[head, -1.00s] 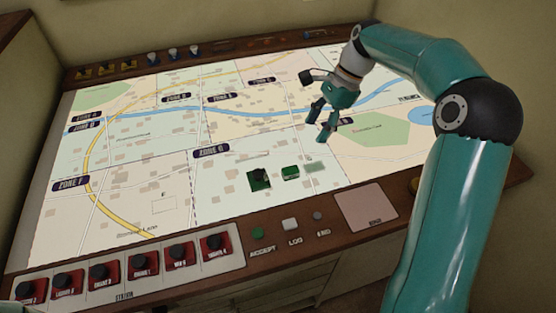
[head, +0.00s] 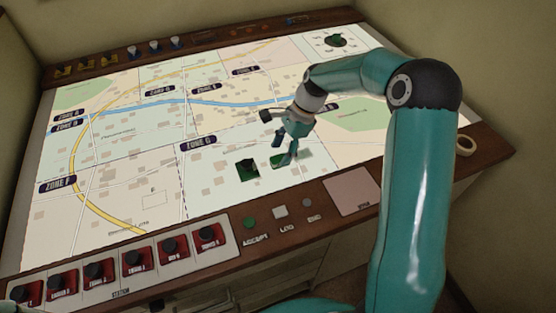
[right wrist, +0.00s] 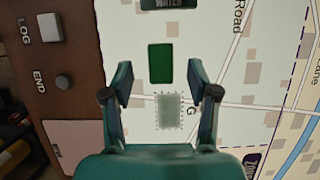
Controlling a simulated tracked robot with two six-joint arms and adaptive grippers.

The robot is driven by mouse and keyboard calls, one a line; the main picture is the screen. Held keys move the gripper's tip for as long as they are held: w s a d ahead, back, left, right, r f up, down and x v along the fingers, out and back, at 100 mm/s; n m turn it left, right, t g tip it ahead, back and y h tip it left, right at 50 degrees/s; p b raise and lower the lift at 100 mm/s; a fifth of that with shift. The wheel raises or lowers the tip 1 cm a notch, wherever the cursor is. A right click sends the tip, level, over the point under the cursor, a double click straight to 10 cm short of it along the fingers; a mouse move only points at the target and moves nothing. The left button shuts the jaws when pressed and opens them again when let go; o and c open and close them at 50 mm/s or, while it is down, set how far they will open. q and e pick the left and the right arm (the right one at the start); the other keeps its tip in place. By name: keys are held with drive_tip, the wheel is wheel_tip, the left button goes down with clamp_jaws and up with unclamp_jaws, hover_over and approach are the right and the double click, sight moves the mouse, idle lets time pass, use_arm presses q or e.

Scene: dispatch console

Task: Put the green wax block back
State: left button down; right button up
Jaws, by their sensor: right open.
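The green wax block (head: 277,161) lies on the lit map near the console's front edge, right of a dark green piece with a black top (head: 247,170). A pale grey-green outlined rectangle (right wrist: 169,111) is on the map beside the block. My right gripper (head: 285,146) is open and empty, pointing down low over the map at the block. In the right wrist view the block (right wrist: 160,63) shows just beyond and between the open fingertips, and the outlined rectangle lies between the fingers. Whether a finger touches the block cannot be told. My left gripper is not in view.
Red bases with black knobs (head: 95,272) stand in a row at the front left. A green button (head: 249,223), other buttons and a pink pad (head: 352,190) line the front rail. A tape roll (head: 465,144) lies at the right. The map's left half is mostly clear.

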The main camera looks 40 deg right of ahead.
sight(279, 157)
drive_tip(key=shift+p+x, duration=0.3)
drive_tip(key=shift+x, duration=1.45)
drive_tip(key=shift+d, duration=0.15)
clamp_jaws()
